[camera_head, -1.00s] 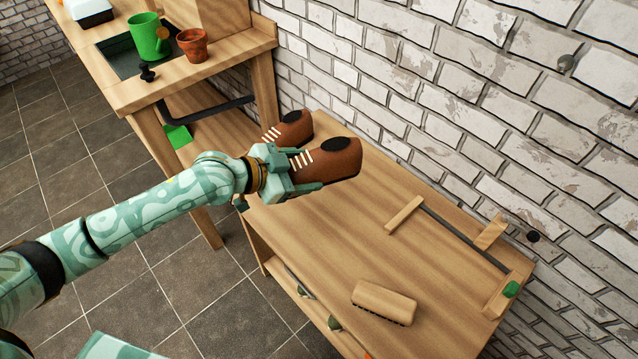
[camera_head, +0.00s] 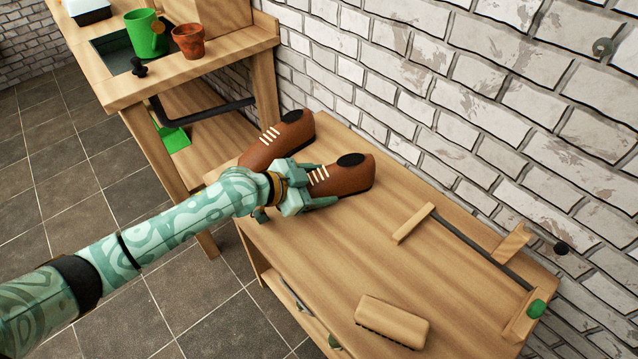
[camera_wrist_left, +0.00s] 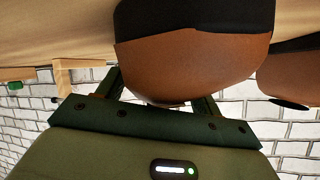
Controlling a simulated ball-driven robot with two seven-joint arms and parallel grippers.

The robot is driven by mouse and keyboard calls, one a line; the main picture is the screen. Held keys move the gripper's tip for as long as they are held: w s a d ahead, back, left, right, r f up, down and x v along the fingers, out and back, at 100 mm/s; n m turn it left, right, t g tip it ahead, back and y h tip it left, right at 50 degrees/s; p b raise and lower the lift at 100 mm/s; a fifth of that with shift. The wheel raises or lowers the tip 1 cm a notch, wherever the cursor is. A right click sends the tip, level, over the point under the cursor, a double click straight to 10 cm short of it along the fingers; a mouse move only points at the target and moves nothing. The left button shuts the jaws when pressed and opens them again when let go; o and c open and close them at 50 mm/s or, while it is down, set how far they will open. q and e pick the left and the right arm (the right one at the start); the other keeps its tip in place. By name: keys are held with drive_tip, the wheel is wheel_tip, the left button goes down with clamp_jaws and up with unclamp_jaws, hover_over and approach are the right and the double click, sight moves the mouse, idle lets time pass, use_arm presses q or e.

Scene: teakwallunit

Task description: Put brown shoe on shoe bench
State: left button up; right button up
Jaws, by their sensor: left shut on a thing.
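A brown shoe (camera_head: 347,177) with pale laces and a dark opening is at the back left of the wooden shoe bench (camera_head: 300,240). My left gripper (camera_head: 315,187) is shut on it from the near side. The held shoe fills the middle of the left wrist view (camera_wrist_left: 195,65), between the fingers. Its sole is at or very near the bench top; I cannot tell whether it touches. A second brown shoe (camera_head: 285,138) stands on the bench to its left, apart from it. My right gripper is not in view.
A wooden brush (camera_head: 393,321) lies at the bench's front. A wooden rack with a dark rod (camera_head: 480,240) lies at the right. A brick wall (camera_head: 440,90) runs behind. The bench's middle is clear.

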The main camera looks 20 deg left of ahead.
use_arm(q)
drive_tip(key=o, duration=0.8)
drive_tip(key=shift+f, duration=0.15)
drive_tip(key=shift+c, duration=0.2)
drive_tip(key=o, duration=0.4)
drive_tip(key=shift+o, duration=0.2)
drive_tip(key=shift+r, duration=0.3)
drive_tip(key=p+v, duration=0.3)
drive_tip(key=v, duration=0.9)
drive_tip(key=shift+s+f, duration=0.1)
drive_tip(key=shift+f, duration=0.1)
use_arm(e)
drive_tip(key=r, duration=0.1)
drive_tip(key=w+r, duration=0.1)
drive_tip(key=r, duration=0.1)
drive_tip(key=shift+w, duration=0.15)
